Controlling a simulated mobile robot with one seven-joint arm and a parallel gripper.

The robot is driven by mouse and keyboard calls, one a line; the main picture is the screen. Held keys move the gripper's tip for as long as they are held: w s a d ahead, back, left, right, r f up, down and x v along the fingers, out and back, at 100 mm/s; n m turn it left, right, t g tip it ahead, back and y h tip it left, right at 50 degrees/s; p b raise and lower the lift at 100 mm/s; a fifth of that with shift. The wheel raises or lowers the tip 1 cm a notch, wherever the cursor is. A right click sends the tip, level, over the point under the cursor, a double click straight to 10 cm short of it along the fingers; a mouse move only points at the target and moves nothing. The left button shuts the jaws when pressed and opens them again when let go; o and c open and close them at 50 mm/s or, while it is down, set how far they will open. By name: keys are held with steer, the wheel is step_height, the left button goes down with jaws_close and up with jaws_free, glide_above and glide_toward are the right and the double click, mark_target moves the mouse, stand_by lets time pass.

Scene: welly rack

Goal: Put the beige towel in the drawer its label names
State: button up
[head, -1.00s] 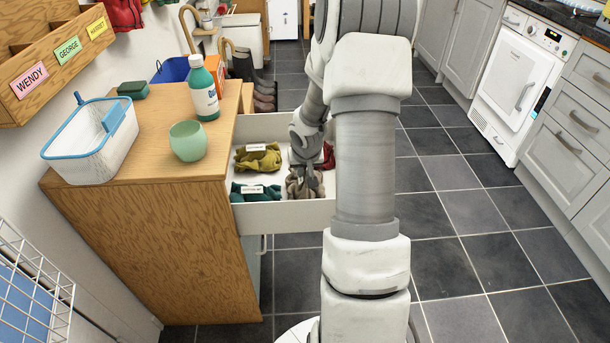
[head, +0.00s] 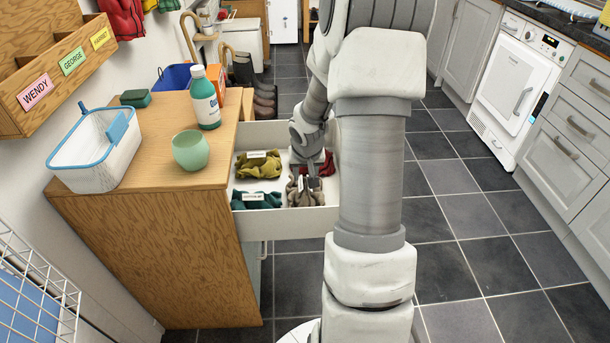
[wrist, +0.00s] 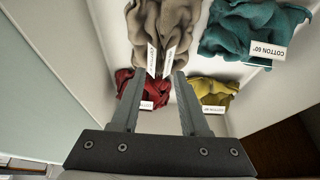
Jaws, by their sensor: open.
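The beige towel (wrist: 165,40) lies crumpled in the open drawer (head: 285,224), with white label tags on it. In the head view the towel (head: 305,190) is partly hidden by my arm. My gripper (wrist: 160,82) is open over the drawer, its fingertips at the beige towel's tagged end, one on each side of the tags. I cannot tell whether they touch it. A teal towel (wrist: 255,28) with a tag reading "COTTON 60°", a red towel (wrist: 140,88) and a mustard towel (wrist: 205,90) lie in the same drawer. The red and mustard tags are too small to read.
The wooden cabinet top (head: 150,160) holds a white basket (head: 95,155), a green cup (head: 190,150) and a green-and-white bottle (head: 206,98). A wire rack (head: 35,285) stands at the lower left. The tiled floor (head: 465,215) to the right is clear.

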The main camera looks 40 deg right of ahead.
steer(key=p+v, duration=0.2)
steer(key=v, duration=0.5)
steer(key=shift+r, duration=0.1)
